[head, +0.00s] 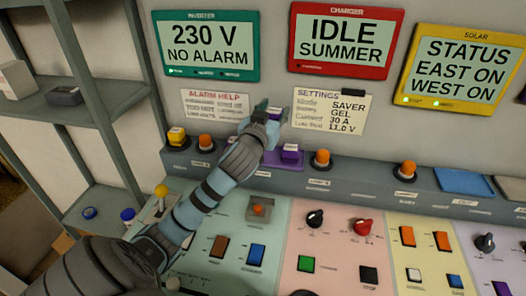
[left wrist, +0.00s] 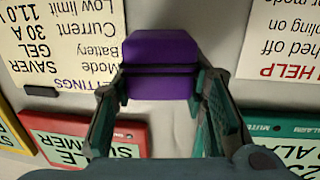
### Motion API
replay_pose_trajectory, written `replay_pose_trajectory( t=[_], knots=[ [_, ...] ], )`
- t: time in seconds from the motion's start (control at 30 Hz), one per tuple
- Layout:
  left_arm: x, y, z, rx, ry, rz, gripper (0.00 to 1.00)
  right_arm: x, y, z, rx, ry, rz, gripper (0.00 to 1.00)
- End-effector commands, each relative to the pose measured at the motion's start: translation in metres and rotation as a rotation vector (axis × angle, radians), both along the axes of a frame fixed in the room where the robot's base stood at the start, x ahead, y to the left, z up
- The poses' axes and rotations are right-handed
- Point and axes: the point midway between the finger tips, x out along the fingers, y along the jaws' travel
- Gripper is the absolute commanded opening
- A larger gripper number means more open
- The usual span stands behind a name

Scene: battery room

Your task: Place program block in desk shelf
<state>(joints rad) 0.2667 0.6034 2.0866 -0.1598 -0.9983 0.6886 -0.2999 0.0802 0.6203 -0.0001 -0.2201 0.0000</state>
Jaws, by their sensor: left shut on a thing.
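My left gripper (head: 265,113) is shut on a purple block. The block (left wrist: 160,65) shows between its two fingers in the left wrist view, with a dark band across it. In the head view only a small part of this block (head: 275,113) shows at the fingertips, in front of the wall between two paper cards. My forearm hides part of the ledge. My right gripper is out of view.
The inverter (head: 208,45), charger (head: 345,40) and solar (head: 462,68) displays hang above. A grey rack (head: 60,112) stands at the left.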

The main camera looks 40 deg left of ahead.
Motion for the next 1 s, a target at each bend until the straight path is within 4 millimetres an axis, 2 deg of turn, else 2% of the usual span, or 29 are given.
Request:
replay_pose_trajectory(
  t=[0.1, 0.17, 0.3, 0.6, 0.93, 0.97, 1.0],
  knots=[
    [-0.005, 0.023, -0.013, 0.006, 0.001, 0.098, 0.10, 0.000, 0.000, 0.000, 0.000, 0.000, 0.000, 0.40],
    [-0.007, 0.029, -0.024, 0.008, 0.000, 0.123, 0.10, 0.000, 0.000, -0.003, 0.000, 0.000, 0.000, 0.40],
    [-0.008, 0.031, -0.061, 0.009, 0.002, 0.132, 0.10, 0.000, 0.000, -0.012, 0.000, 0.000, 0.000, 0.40],
    [-0.009, 0.030, -0.114, 0.010, 0.000, 0.130, 0.10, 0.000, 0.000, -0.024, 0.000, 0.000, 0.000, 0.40],
    [-0.008, 0.030, -0.118, 0.010, -0.003, 0.127, 0.10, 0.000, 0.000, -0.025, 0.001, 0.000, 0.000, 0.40],
    [-0.008, 0.030, -0.118, 0.010, -0.003, 0.128, 0.41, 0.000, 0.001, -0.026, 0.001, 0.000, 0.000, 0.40],
    [-0.008, 0.030, -0.118, 0.010, -0.003, 0.128, 0.47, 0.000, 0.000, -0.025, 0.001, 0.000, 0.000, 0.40]
  ],
)
